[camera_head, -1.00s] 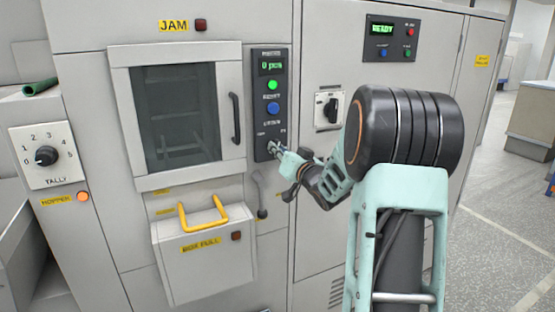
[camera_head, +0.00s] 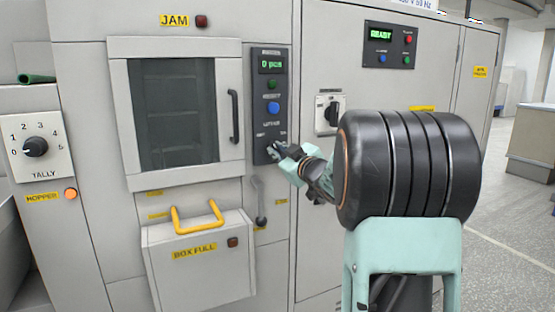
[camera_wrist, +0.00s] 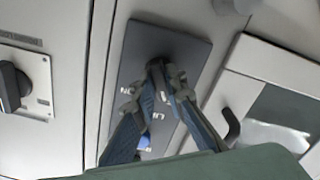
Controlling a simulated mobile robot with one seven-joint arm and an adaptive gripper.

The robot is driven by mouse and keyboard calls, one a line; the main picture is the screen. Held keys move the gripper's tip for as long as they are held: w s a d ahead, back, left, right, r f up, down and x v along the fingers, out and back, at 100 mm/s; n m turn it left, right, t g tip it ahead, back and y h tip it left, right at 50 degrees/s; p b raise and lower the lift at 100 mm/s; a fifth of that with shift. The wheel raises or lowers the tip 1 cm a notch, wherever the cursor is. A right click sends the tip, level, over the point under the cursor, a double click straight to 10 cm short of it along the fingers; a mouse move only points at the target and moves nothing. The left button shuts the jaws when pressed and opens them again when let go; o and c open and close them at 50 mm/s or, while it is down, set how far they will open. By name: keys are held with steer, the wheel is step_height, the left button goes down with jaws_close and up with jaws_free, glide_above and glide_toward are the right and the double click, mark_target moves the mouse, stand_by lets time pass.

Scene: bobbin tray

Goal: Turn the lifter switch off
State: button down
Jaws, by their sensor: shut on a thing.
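The lifter switch is the lowest control on the dark panel (camera_head: 261,95), under a green button (camera_head: 273,85) and a blue button (camera_head: 273,108). My gripper (camera_head: 275,151) is at the bottom of this panel, its fingers closed together over the switch. In the wrist view the panel (camera_wrist: 190,55) appears upside down, and my fingertips (camera_wrist: 159,68) meet at the switch's place. The fingers and shadow hide most of the switch. I cannot tell which way it points.
A windowed door with a dark handle (camera_head: 234,117) is left of the panel. A rotary switch (camera_head: 332,112) is on its right. Below are a lever (camera_head: 261,204) and a box with a yellow handle (camera_head: 199,226). A tally dial (camera_head: 35,147) is far left.

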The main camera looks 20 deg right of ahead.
steer(key=shift+n+b, duration=0.5)
steer(key=shift+n, duration=0.3)
steer(key=c, duration=2)
jaws_free()
steer(key=shift+o, duration=0.2)
steer(key=s, duration=1.2)
steer(key=shift+d, duration=0.2)
steer(key=shift+d, duration=0.1)
